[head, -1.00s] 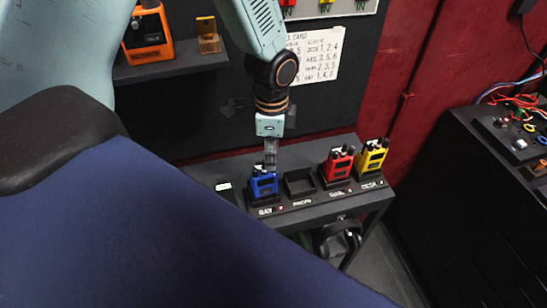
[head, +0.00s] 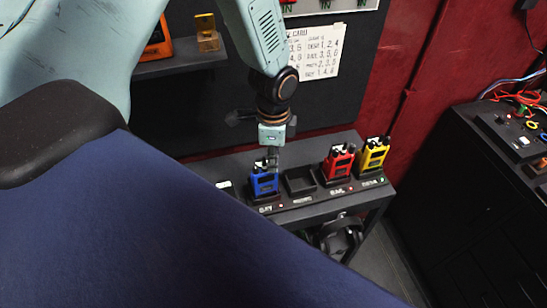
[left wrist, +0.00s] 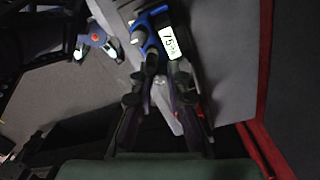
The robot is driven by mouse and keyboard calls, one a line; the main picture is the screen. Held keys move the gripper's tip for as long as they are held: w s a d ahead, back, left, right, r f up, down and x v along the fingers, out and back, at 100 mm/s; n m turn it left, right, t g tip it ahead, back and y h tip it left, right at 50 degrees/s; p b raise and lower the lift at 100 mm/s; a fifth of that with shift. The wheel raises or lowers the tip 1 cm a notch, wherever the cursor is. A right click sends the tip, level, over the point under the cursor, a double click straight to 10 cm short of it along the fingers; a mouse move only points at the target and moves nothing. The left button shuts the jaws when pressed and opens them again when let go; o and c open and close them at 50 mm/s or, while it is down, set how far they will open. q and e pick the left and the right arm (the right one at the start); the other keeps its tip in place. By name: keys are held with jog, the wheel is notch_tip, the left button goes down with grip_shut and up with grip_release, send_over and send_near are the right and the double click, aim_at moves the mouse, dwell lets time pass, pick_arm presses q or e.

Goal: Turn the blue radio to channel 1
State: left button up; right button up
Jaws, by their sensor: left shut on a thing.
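My left gripper (head: 270,166) comes down from above and is shut at the top of this radio. The radio's knob is hidden behind the fingers in the head view, so its setting cannot be read. In the left wrist view, the fingers (left wrist: 165,72) meet over the radio's top, and a blue part of the radio (left wrist: 152,22) shows beside a white label (left wrist: 169,39). My right gripper is not in view.
An empty holder (head: 299,184) is right of the blue radio, then a red radio (head: 337,165) and a yellow radio (head: 373,157). A printed card (head: 314,52) hangs behind. A dark console (head: 500,165) with cables stands at the right. Headphones (head: 340,237) hang below the shelf.

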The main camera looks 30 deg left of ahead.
pick_arm(q)
jog(key=shift+s+r, duration=0.2)
jog(key=shift+s, duration=0.1)
grip_shut()
jog(key=shift+w+f+n, duration=0.15)
jog(key=shift+w+n, duration=0.15)
jog(key=shift+n, duration=0.2)
jog(key=n, duration=0.3)
jog(key=shift+s, duration=0.3)
jog(key=shift+w+n, duration=0.25)
jog(key=shift+n, duration=0.85)
jog(key=shift+s+n, duration=0.2)
jog(key=shift+n, duration=0.3)
jog(key=shift+w, duration=0.15)
